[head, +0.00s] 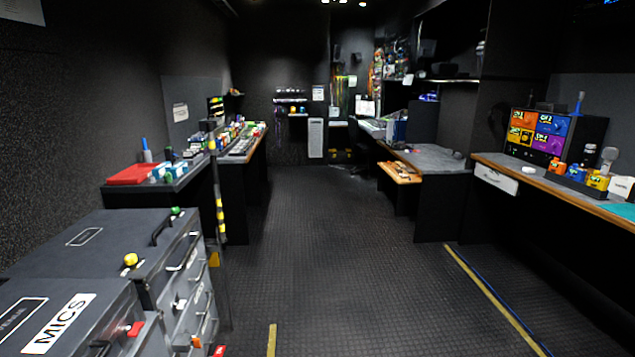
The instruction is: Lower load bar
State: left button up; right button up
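An upright thin bar with black and yellow bands (219,215) stands at the left, beside the front of the grey drawer case; I take it to be the load bar. Its upper part passes in front of the left counter, and its lower end is hard to make out by the case. The grey drawer case (110,240) has a black handle and a yellow knob on top. A second case (85,290) labelled MICS is nearer, at the bottom left. Neither of my grippers is in view.
The dark floor aisle (320,230) is clear down the middle, with yellow strips (490,295) on it. The left counter (160,185) holds a red item and small gear. A right desk (560,190) carries a colourful monitor (535,132). A wooden-edged bench (400,173) stands further back.

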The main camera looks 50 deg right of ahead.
aim_at(213, 157)
jog(key=i+z, duration=0.15)
jog(key=z, duration=0.25)
jog(key=i+z, duration=0.1)
jog(key=z, duration=0.25)
jog(key=i+z, duration=0.15)
jog(key=z, duration=0.25)
jog(key=i, duration=0.15)
